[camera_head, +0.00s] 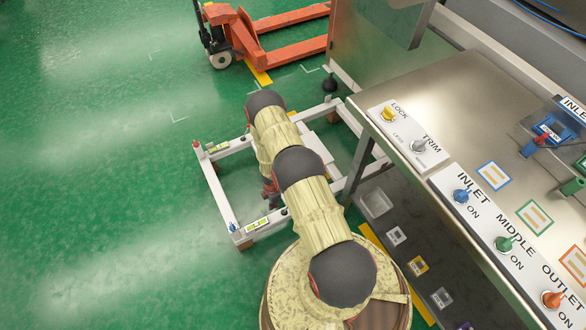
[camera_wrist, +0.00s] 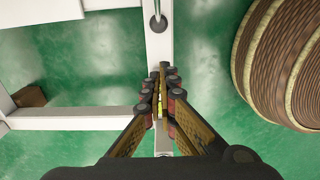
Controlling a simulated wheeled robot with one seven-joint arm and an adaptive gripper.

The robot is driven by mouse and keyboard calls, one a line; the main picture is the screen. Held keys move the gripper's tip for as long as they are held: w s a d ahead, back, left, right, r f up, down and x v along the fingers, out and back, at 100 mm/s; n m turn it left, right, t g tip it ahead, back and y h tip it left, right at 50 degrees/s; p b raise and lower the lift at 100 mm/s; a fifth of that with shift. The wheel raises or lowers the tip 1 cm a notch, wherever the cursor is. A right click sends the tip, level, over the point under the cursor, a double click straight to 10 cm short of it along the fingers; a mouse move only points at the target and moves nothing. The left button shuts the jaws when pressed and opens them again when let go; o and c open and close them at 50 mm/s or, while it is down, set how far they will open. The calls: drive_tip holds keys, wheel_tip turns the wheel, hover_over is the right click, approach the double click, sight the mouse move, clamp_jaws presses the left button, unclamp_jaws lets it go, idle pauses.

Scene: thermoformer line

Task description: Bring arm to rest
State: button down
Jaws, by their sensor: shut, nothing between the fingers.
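My arm, in pale yellow covers with dark joints, reaches out over the floor left of the steel bench in the head view. My gripper (camera_wrist: 163,84) points down in the wrist view, its two fingers together with nothing between them. It appears above a bar of the white floor frame (camera_wrist: 160,45); I cannot tell the height of the gap. In the head view the gripper is mostly hidden beneath the arm. The white frame (camera_head: 214,187) lies on the floor around and below the arm there.
The steel bench (camera_head: 437,85) stands close on the right, with the lock and trim panel (camera_head: 405,132) and inlet, middle and outlet knobs (camera_head: 503,243). An orange pallet truck (camera_head: 237,40) stands at the back. The green floor (camera_head: 90,160) on the left is clear.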

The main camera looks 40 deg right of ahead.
idle(0.3)
drive_tip(key=s+d+r+m+g+h, duration=0.3)
drive_tip(key=s+d+r+m, duration=0.25)
drive_tip(key=s, duration=0.25)
wheel_tip(320, 180, up, 25)
drive_tip(key=w+m+g, duration=0.1)
drive_tip(key=m, duration=0.4)
drive_tip(key=s+a+r+m+t+y, duration=0.1)
drive_tip(key=s+a+r+t, duration=0.2)
drive_tip(key=a+r, duration=0.4)
drive_tip(key=s+a+r+m+t, duration=0.2)
drive_tip(key=s+a+r, duration=0.3)
drive_tip(key=r, duration=1.8)
drive_tip(key=s+a+r+m+t+y, duration=0.1)
drive_tip(key=s+a+r+t, duration=0.3)
drive_tip(key=a+r, duration=0.7)
wheel_tip(320, 180, up, 5)
drive_tip(key=shift+a+r+y, duration=0.1)
drive_tip(key=shift+a+y, duration=0.1)
drive_tip(key=shift+y, duration=0.1)
